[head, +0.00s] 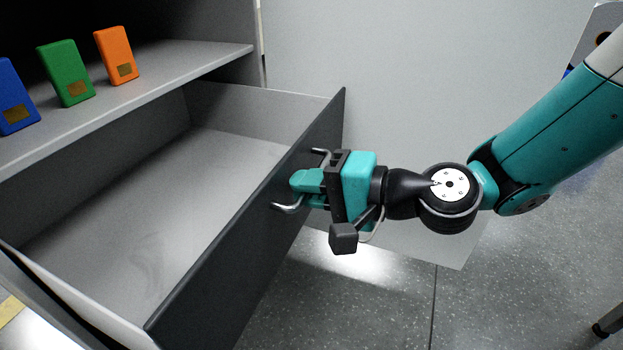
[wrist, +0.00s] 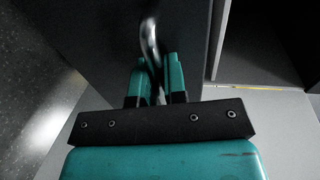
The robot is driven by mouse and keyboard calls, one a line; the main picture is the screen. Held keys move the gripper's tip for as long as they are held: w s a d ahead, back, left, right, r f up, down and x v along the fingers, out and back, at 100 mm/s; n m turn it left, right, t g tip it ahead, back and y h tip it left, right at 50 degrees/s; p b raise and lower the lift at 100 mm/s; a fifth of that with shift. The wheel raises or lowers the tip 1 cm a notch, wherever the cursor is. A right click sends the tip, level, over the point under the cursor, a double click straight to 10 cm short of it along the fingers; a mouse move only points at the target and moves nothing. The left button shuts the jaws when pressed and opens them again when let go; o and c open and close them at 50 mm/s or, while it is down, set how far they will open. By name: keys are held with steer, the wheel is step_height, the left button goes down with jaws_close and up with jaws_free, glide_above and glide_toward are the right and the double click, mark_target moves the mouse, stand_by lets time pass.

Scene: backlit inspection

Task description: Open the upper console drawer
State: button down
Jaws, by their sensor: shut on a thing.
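The upper console drawer (head: 240,230) stands pulled well out of the console in the head view. Its dark front faces right, and its grey inside is empty. A curved metal handle (head: 286,208) is on the drawer front; it also shows in the wrist view (wrist: 149,40). My gripper (head: 300,183) is at the drawer front, shut on the handle. In the wrist view its two teal fingers (wrist: 157,80) stand on either side of the handle bar. The fingers cover part of the handle.
A grey shelf (head: 150,85) above the drawer holds a blue box (head: 14,98), a green box (head: 66,74) and an orange box (head: 116,56). A pale wall or panel stands behind. The speckled floor (head: 380,300) right of the drawer is clear near the front.

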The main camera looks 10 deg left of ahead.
steer(key=shift+s, duration=0.1)
steer(key=c, duration=1.2)
jaws_free()
steer(key=b+v, duration=0.4)
steer(key=v, duration=1.3)
steer(key=shift+d+b, duration=0.25)
steer(key=shift+b, duration=0.05)
